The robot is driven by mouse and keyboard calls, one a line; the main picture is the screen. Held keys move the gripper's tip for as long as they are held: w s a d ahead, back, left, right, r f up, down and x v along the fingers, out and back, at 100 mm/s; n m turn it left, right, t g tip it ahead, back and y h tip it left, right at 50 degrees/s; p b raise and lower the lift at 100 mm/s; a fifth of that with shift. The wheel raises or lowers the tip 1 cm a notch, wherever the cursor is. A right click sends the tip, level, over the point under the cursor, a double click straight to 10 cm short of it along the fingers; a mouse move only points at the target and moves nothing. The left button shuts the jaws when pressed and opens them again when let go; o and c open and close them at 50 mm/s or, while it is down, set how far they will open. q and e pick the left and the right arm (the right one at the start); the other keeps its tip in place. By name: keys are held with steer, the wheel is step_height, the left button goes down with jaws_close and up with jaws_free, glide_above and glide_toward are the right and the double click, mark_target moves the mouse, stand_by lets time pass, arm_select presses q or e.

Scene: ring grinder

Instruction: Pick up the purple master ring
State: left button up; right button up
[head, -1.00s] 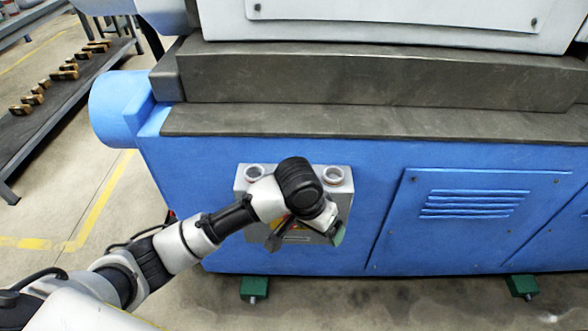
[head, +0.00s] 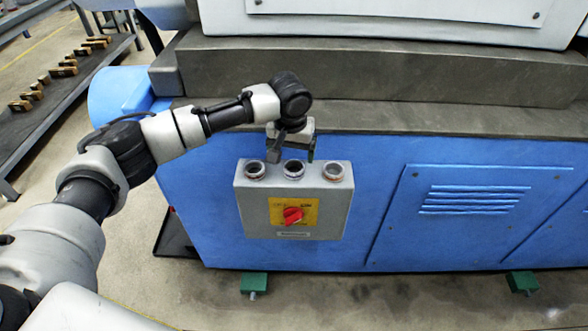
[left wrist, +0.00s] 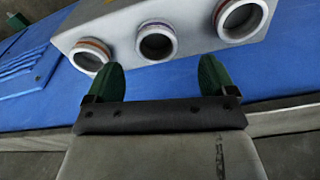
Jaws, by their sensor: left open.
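A grey box (head: 250,215) on the front of the blue machine bears three rings in a row on its top. The middle ring (head: 293,169) has a purple tint and looks like the purple master ring; it also shows in the left wrist view (left wrist: 157,42). My left gripper (head: 293,155) is open and empty, just above and behind the middle ring. In the left wrist view its green fingertips (left wrist: 163,80) are spread, with the middle ring ahead between them and apart from them. My right gripper is out of view.
The left ring (head: 254,170) and a brownish right ring (head: 333,171) stand close on either side. The box front has a red knob (head: 292,215). The machine's dark ledge (head: 420,118) is just behind my gripper. A dark rack (head: 60,100) stands at the far left.

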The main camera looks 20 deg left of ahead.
mark_target(294, 165)
arm_select(q)
steer(key=shift+w+d+f, duration=0.1)
steer(key=shift+f, duration=1.25)
steer(key=shift+w+d+f, duration=0.1)
steer(key=shift+f, duration=1.25)
steer(key=c, duration=1.1)
